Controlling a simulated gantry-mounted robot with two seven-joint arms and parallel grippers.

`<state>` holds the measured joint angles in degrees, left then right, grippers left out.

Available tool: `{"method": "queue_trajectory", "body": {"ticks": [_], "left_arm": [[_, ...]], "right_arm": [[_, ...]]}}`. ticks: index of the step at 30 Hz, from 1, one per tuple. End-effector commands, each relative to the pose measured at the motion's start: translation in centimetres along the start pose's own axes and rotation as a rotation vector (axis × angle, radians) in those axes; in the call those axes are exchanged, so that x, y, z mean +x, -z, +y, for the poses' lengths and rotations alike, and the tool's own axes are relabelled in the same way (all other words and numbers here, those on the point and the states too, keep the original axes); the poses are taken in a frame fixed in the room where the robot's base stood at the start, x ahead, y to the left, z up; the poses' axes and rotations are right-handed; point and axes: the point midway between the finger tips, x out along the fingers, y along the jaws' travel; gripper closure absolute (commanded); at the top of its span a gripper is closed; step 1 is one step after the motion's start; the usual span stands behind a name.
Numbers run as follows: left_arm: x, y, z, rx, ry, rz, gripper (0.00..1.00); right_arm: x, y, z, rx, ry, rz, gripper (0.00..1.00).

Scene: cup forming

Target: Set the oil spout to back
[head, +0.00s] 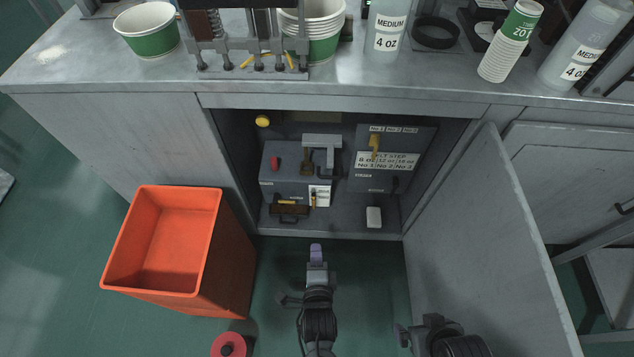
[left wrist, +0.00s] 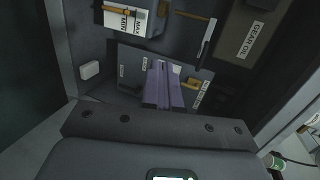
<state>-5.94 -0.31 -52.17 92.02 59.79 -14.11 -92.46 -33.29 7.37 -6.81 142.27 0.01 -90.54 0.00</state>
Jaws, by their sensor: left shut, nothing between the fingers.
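The open cabinet holds a grey machine box (head: 285,185) with a red knob (head: 276,163) and a brass-coloured part (head: 307,163) under a grey bracket. The brass part may be the oil spout, but I cannot tell for sure. The left wrist view shows a MIN/MAX plate (left wrist: 128,20) and a GEAR OIL label (left wrist: 251,40) at the top. My left gripper (head: 316,248), with purple fingers, is just in front of the cabinet's floor edge, apart from the machine. Its fingers (left wrist: 163,86) are shut and empty. My right gripper (head: 401,336) is at the bottom, its opening unclear.
The open door (head: 480,225) stands to the right, an orange bin (head: 165,240) to the left.

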Motion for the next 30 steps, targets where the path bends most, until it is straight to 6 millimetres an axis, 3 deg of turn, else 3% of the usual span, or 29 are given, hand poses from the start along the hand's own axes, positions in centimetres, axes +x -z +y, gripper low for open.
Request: {"method": "queue_trajectory", "body": {"ticks": [1, 3, 9, 23, 30], "left_arm": [[-0.2, 1.4, -2.6, 0.009, 0.026, 0.022, 1.00], [-0.1, 2.8, -4.8, 0.013, 0.056, 0.047, 1.00], [0.5, 3.7, -8.4, 0.002, 0.106, 0.062, 1.00], [0.7, 3.7, -8.9, -0.002, 0.114, 0.062, 1.00], [2.5, 3.9, -8.9, -0.002, 0.116, 0.062, 1.00]], "right_arm": [[-1.4, 0.5, 0.1, 0.000, 0.000, 0.000, 0.00], [-2.1, 0.7, 0.1, 0.001, 0.001, 0.000, 0.00], [-2.8, 0.9, -0.1, 0.007, 0.007, 0.000, 0.00], [-2.7, 1.0, -0.2, 0.010, 0.010, 0.000, 0.00], [-1.5, 0.6, -0.1, 0.003, 0.005, -0.001, 0.00]]}}
